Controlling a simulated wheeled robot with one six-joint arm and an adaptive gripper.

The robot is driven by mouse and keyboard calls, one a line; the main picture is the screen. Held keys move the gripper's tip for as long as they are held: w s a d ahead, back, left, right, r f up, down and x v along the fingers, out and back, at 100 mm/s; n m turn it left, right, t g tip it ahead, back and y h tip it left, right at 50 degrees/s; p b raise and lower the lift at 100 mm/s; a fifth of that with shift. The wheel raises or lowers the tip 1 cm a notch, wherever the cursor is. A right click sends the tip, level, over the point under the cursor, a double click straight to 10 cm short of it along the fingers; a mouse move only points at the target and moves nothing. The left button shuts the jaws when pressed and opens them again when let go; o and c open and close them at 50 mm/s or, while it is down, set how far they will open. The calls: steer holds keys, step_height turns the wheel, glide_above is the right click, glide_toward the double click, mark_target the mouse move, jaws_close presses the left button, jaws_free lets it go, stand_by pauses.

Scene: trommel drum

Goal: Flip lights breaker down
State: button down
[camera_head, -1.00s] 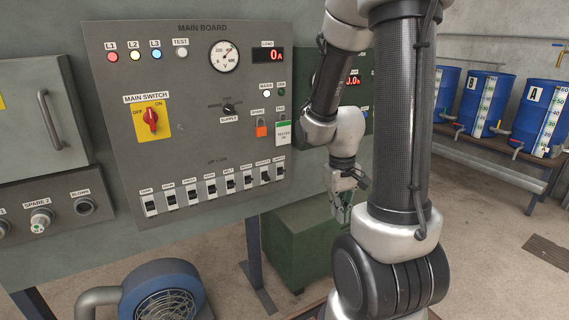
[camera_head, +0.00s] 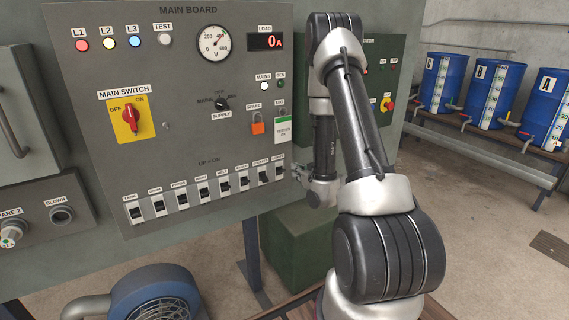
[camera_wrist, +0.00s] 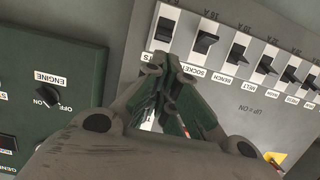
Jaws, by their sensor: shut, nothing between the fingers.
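The lights breaker (camera_head: 281,172) is the rightmost of the row of white breakers with black levers along the bottom of the main board (camera_head: 180,75). In the wrist view, which is turned over, the lights breaker (camera_wrist: 165,28) is at the left end of the row; its label is partly hidden by my fingers. I cannot tell its lever position for certain. My gripper (camera_head: 298,172) is just right of that breaker, by the board's right edge, partly hidden by my wrist. In the wrist view my gripper (camera_wrist: 172,62) is shut and empty, its tips close to the label. Contact cannot be told.
The socket breaker (camera_head: 264,174) is directly left of the lights breaker. A tester tag (camera_head: 282,129) and orange padlock (camera_head: 257,128) hang above. A green generator panel (camera_head: 388,75) stands to the right. A blue blower (camera_head: 160,293) sits below the board.

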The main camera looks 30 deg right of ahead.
mark_target(278, 152)
steer(key=r, duration=0.1)
steer(key=r+t, duration=0.1)
steer(key=r, duration=0.1)
steer(key=shift+w+r, duration=0.1)
steer(key=shift+w, duration=0.15)
steer(key=shift+w, duration=0.1)
steer(key=w, duration=0.3)
steer(key=w+f, duration=0.1)
steer(key=w, duration=0.6)
steer(key=shift+a+f, duration=0.15)
steer(key=shift+a, duration=0.05)
steer(key=shift+s+d+f, duration=0.1)
steer(key=shift+s+f, duration=0.25)
steer(key=shift+f, duration=0.25)
steer(key=shift+s+f, duration=0.35)
steer(key=shift+f, duration=0.25)
steer(key=shift+s+f, duration=0.25)
steer(key=shift+f, duration=0.25)
